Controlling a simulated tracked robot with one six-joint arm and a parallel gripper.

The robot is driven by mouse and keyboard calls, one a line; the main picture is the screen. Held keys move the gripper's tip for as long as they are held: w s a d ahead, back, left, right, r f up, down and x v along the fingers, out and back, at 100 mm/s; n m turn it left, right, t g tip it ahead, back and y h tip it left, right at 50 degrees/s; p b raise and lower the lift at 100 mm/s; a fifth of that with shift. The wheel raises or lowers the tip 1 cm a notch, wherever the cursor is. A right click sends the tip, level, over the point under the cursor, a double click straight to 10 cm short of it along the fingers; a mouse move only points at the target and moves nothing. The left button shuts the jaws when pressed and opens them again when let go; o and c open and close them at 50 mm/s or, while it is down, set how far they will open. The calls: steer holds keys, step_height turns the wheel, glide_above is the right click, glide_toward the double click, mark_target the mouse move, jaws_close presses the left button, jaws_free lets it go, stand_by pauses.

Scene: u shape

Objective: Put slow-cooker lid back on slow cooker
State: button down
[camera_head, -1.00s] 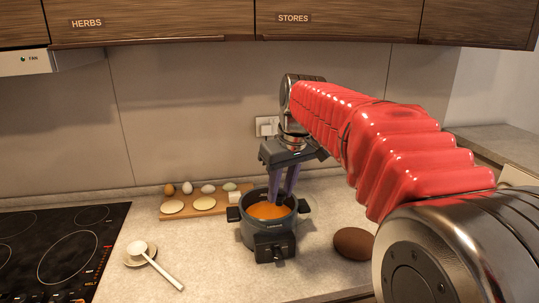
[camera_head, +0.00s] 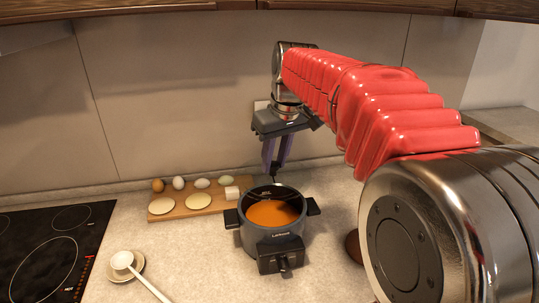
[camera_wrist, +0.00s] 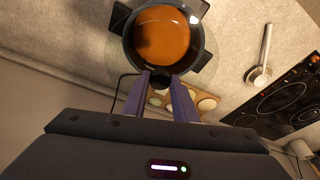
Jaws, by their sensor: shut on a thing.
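The slow cooker (camera_head: 270,240) is a dark grey pot with side handles and a front control box, open at the top with orange soup (camera_head: 272,213) inside. It also shows in the wrist view (camera_wrist: 128,28). My gripper (camera_head: 275,168) is above the cooker's back rim, pointing down. In the wrist view, my gripper (camera_wrist: 160,85) is shut on a small black knob (camera_wrist: 160,79), which seems to be that of the clear glass lid. The lid is very faint; a pale disc edge (camera_wrist: 226,68) shows around the pot. Its exact height above the rim is unclear.
A ladle (camera_head: 140,279) rests on a small dish near the black hob (camera_head: 50,250). A brown object (camera_head: 353,246) is partly behind my arm. The wall is close behind.

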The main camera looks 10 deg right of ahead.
mark_target(275, 178)
steer(key=shift+a, duration=0.1)
stand_by(0.3)
steer(key=shift+f, duration=3.85)
steer(key=shift+f, duration=0.45)
steer(key=c, duration=1.4)
jaws_free()
steer(key=shift+s, duration=0.1)
steer(key=shift+o, duration=0.2)
steer(key=shift+r, duration=0.15)
steer(key=shift+r, duration=3.85)
